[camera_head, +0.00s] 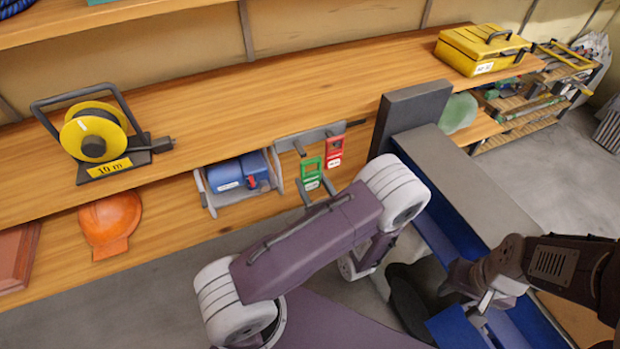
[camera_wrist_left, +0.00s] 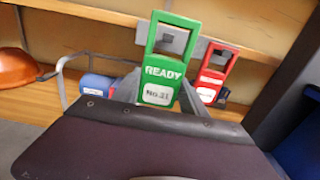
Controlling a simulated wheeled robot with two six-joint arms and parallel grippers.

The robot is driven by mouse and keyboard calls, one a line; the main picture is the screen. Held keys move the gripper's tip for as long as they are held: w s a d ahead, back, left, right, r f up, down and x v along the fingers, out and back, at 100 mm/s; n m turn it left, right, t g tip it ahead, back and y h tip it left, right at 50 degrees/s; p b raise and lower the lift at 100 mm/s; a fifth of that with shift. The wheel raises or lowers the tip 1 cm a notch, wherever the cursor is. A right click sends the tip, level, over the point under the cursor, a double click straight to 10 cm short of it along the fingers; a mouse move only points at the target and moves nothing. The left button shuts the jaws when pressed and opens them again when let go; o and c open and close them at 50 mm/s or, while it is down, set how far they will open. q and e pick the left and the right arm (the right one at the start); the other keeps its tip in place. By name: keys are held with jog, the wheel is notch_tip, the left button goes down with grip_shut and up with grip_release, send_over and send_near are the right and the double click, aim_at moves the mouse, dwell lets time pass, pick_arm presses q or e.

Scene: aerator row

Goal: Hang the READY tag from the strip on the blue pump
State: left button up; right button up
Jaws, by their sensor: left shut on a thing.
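The green READY tag (camera_head: 311,172) is upright in front of the lower shelf; it also shows in the left wrist view (camera_wrist_left: 164,62), with its window at the top. My left gripper (camera_head: 318,190) is shut on its lower part. The grey strip (camera_head: 318,135) with pegs is just behind it. A grey peg end shows in the tag's window, but I cannot tell whether the tag bears on it. A red tag (camera_head: 334,152) hangs from the strip to the right. The blue pump (camera_head: 228,175) stands left of the tags. My right gripper (camera_head: 486,302) is low at the right, its fingers unclear.
A yellow reel (camera_head: 92,132) and a yellow toolbox (camera_head: 480,50) stand on the upper shelf. An orange helmet (camera_head: 110,222) is on the lower shelf. A dark upright slab (camera_head: 410,112) and a grey-topped blue body (camera_head: 455,180) crowd the space right of the tags.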

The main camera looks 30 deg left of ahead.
pick_arm(q)
jog(key=shift+s+d, duration=0.4)
jog(key=shift+s+d, duration=0.15)
jog(key=shift+d, duration=0.1)
jog(key=v, duration=0.3)
jog(key=shift+s+f, duration=0.1)
jog(key=shift+f, duration=0.1)
jog(key=shift+s+d+r+g+p, duration=0.3)
jog(key=shift+s+r+p, duration=0.1)
jog(key=shift+r+p, duration=0.25)
notch_tip(320, 180, up, 19)
jog(key=p, duration=2.3)
jog(key=shift+a+f+p, duration=0.2)
jog(key=shift+p, duration=0.2)
